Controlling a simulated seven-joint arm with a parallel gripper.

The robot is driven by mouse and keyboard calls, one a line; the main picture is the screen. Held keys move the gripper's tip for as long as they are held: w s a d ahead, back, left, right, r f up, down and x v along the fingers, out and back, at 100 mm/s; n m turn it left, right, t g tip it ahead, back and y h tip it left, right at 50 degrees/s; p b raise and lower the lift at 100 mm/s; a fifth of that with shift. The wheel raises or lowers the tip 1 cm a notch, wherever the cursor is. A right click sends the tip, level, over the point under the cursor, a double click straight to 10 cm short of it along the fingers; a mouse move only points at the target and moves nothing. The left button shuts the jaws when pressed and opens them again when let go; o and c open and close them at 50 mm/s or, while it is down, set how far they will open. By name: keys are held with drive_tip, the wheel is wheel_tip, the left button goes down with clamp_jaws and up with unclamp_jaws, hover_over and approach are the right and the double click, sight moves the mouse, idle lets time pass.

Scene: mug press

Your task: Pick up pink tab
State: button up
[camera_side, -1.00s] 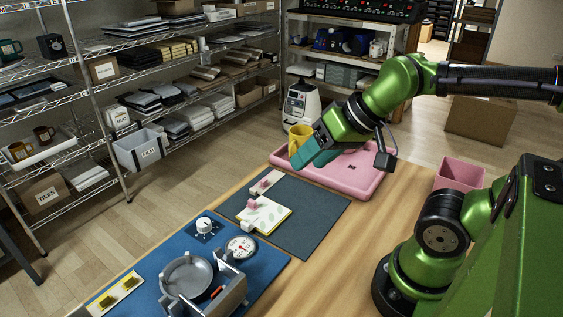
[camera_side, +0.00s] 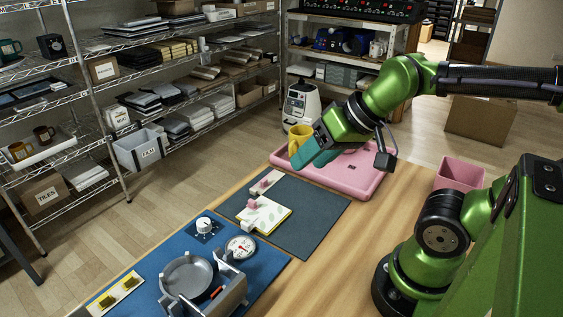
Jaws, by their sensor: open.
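Two small pink pieces show on the dark grey mat (camera_side: 310,235). One pink tab (camera_side: 252,204) sits at the near white board with a leaf pattern (camera_side: 268,215). Another pink piece (camera_side: 264,183) sits on a smaller pale block (camera_side: 267,180) behind it. My gripper (camera_side: 303,160), with teal fingers, is above the pink tray, to the right of and higher than both pink pieces. It is open and apart from them. A yellow mug (camera_side: 299,138) shows just behind the fingers; I cannot tell whether they touch it.
A pink tray (camera_side: 362,184) lies at the table's far end. A blue mat (camera_side: 262,270) at the front holds a round grey press (camera_side: 187,277), a gauge (camera_side: 241,246), a white knob (camera_side: 204,225) and a yellow-padded strip (camera_side: 117,295). A pink bin (camera_side: 459,173) stands at right.

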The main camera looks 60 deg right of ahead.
drive_tip(key=n+g+h, duration=0.2)
drive_tip(key=n+g, duration=0.2)
drive_tip(key=g, duration=0.3)
hover_over(266, 180)
wheel_tip(266, 180, down, 7)
drive_tip(key=f, duration=1)
drive_tip(key=shift+a+f, duration=0.4)
drive_tip(key=shift+d+f, duration=0.15)
drive_tip(key=shift+f, duration=1.3)
drive_tip(key=shift+d+f, duration=0.15)
drive_tip(key=shift+f, duration=1.25)
drive_tip(key=c, duration=0.9)
